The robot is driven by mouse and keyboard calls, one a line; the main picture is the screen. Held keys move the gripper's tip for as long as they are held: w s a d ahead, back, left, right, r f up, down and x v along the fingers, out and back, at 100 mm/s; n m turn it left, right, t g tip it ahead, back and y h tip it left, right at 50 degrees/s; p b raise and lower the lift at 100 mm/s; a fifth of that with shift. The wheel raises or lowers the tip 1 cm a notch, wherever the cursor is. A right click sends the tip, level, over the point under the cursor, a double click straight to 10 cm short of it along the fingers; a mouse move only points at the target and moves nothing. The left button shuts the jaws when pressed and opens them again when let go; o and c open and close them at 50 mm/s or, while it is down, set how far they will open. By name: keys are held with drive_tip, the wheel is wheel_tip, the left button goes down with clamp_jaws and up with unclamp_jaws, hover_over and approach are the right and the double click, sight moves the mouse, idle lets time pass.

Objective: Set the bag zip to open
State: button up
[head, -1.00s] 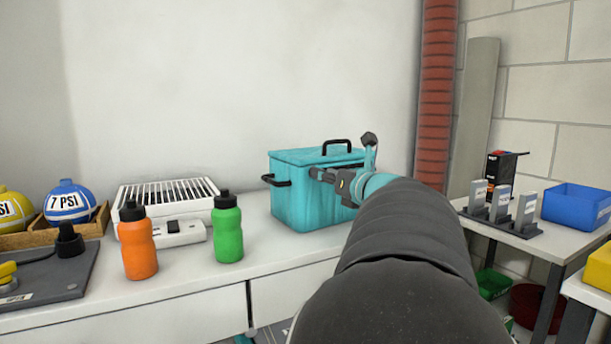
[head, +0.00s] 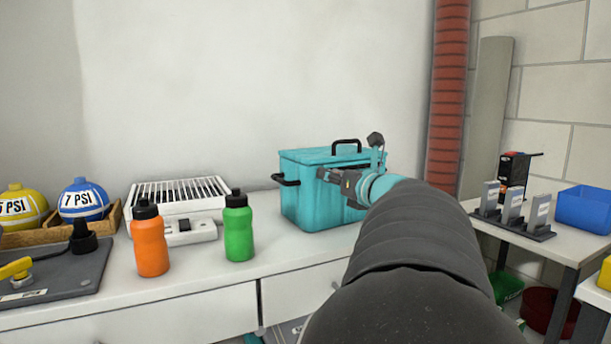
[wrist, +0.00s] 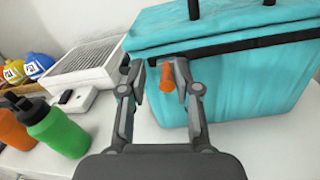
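The teal bag (head: 312,205) stands upright on the white counter, with a black handle on its lid. In the wrist view the bag (wrist: 230,85) fills the upper right. A black zip band (wrist: 245,45) runs along the top of its front. An orange zip pull (wrist: 167,84) hangs near the band's left end. My gripper (wrist: 158,76) is open, with its fingers apart at the bag's front. The pull shows between the fingers, close to the right one; I cannot tell if they touch. In the head view my gripper (head: 322,174) is in front of the bag, and my arm hides its right part.
A green bottle (head: 238,230) and an orange bottle (head: 149,242) stand left of the bag. A white slatted box (head: 178,198) is behind them. A side table at right holds a grey rack (head: 512,222) and a blue bin (head: 585,208). The counter just left of the bag is clear.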

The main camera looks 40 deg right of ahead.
drive_tip(key=shift+s, duration=0.1)
drive_tip(key=s+a, duration=0.1)
drive_tip(key=s, duration=1)
drive_tip(key=shift+s+a, duration=0.35)
drive_tip(key=shift+a, duration=0.05)
